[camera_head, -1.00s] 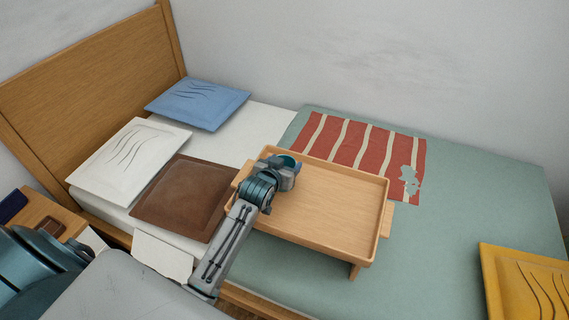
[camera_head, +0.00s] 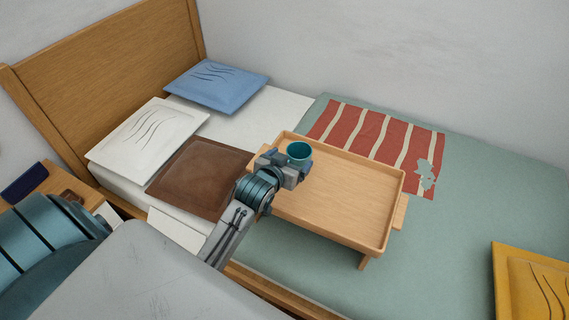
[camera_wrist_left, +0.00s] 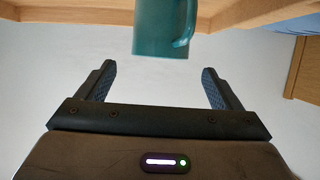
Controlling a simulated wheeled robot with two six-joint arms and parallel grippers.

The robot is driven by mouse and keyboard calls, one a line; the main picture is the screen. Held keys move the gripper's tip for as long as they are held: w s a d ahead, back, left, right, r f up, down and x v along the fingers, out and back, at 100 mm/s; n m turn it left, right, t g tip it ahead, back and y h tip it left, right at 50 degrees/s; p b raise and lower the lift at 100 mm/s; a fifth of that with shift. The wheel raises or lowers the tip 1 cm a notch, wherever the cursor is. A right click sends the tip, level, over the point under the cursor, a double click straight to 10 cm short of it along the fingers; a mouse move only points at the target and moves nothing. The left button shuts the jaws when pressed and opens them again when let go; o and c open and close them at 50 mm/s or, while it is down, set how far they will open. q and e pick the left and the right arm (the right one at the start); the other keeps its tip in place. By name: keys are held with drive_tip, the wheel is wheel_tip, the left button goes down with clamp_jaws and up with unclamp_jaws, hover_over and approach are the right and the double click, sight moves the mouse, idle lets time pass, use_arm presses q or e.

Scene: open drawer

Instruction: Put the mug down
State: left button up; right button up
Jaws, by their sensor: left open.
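The teal mug (camera_head: 299,152) is at the left end of the wooden bed tray (camera_head: 345,205), its opening facing up. In the left wrist view the mug (camera_wrist_left: 163,28) shows upside down against the tray's wood, with its handle to the right; the picture's top edge cuts it off. My left gripper (camera_head: 296,173) is just in front of the mug in the head view, covering its lower part. In the left wrist view my left gripper (camera_wrist_left: 160,80) is open and empty, with the mug beyond its fingertips, apart from both fingers. My right gripper is not in view.
The tray stands on a green bed cover (camera_head: 470,200). A red striped cloth (camera_head: 375,140) lies behind it. A brown cushion (camera_head: 200,175), a white cushion (camera_head: 148,140) and a blue cushion (camera_head: 215,85) lie to the left. A yellow cushion (camera_head: 530,285) lies at lower right.

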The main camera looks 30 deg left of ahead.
use_arm(q)
drive_tip(key=v, duration=0.4)
drive_tip(key=shift+f, duration=0.15)
